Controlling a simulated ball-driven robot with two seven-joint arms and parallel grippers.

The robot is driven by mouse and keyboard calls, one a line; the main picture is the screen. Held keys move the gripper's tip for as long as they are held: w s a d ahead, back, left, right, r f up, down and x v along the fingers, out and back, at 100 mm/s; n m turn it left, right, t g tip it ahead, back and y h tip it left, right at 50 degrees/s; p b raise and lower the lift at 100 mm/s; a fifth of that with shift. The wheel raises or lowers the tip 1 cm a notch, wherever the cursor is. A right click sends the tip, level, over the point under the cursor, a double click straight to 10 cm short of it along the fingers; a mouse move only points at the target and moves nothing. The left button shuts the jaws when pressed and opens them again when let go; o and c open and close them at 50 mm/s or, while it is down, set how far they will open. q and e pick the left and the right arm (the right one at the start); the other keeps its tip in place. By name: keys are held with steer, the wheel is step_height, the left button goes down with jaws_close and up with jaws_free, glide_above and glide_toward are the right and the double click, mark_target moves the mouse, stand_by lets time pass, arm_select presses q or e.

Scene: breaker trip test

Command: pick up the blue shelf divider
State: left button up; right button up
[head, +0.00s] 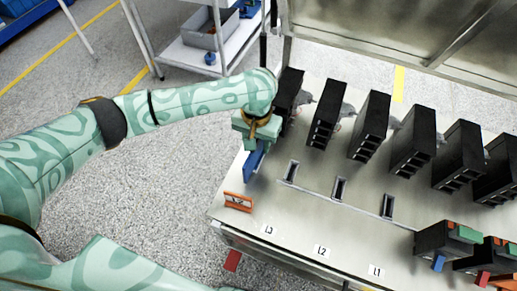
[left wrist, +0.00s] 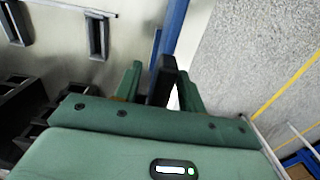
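The blue shelf divider (head: 254,160) is a flat blue piece at the left end of the metal bench, just below my left gripper (head: 259,139). In the left wrist view the divider (left wrist: 174,32) runs away from the gripper as a narrow blue strip with a dark block (left wrist: 165,78) at its near end. The two green fingers of my left gripper (left wrist: 160,84) stand apart on either side of this block. A gap shows between the left finger and the block. Contact on the right side is unclear. My right gripper is not in view.
Several black breaker units (head: 368,126) stand in a row on the bench (head: 300,204), right of the gripper. An orange-framed label (head: 238,202) lies near the front left corner. A white cart (head: 190,55) with a grey bin stands behind. Speckled floor lies left of the bench.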

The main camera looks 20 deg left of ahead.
arm_select(q)
steer(key=shift+r, duration=0.2)
jaws_close()
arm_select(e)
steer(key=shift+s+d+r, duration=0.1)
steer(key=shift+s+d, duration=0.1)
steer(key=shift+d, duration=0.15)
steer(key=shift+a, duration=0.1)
